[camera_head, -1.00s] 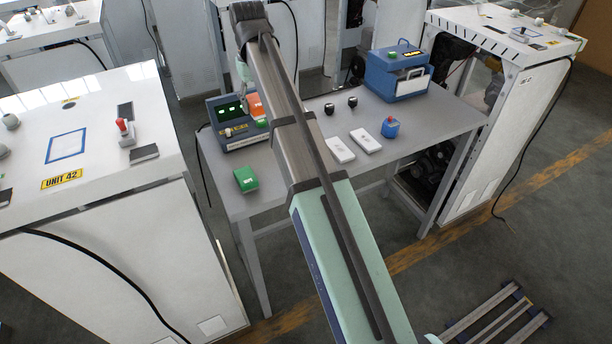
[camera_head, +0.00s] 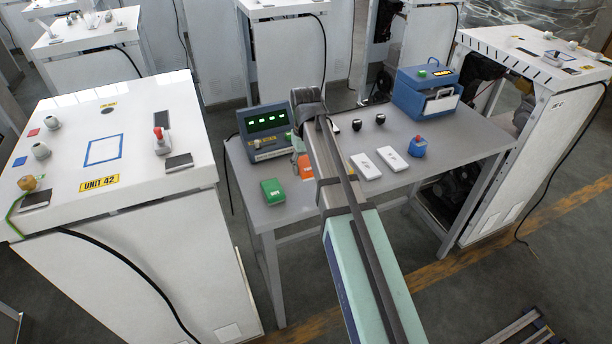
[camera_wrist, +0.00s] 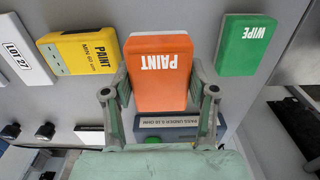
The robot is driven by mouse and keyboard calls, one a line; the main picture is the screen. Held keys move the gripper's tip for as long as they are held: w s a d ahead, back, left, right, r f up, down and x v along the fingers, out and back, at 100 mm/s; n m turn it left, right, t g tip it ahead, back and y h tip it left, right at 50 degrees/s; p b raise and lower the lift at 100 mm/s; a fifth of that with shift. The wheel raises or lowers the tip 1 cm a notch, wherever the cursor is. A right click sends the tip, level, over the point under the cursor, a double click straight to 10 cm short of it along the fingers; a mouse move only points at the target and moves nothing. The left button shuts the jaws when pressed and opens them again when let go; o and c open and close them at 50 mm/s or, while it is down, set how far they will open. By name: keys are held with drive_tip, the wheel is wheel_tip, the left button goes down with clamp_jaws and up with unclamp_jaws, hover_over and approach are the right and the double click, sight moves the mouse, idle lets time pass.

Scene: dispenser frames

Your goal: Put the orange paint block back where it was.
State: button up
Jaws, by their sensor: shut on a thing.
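The orange paint block (camera_head: 306,166) is between the fingers of my gripper (camera_wrist: 160,80), which is shut on it. In the wrist view the block (camera_wrist: 160,88) shows its white PAINT lettering. In the head view it is low over the table, right of the green block (camera_head: 273,191) and in front of the meter; I cannot tell whether it touches the table. In the wrist view the green WIPE block (camera_wrist: 247,45) lies to its right and a yellow paint block (camera_wrist: 82,52) to its left.
A white cabinet (camera_head: 130,200) stands left. The front table strip is clear.

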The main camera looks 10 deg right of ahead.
sight(306, 186)
drive_tip(key=shift+f+p, duration=0.5)
drive_tip(key=shift+f, duration=2.3)
drive_tip(key=shift+f, duration=0.1)
drive_tip(key=o, duration=1.1)
wheel_tip(306, 186, up, 12)
drive_tip(key=shift+r+b, duration=0.15)
drive_tip(key=shift+b, duration=1.1)
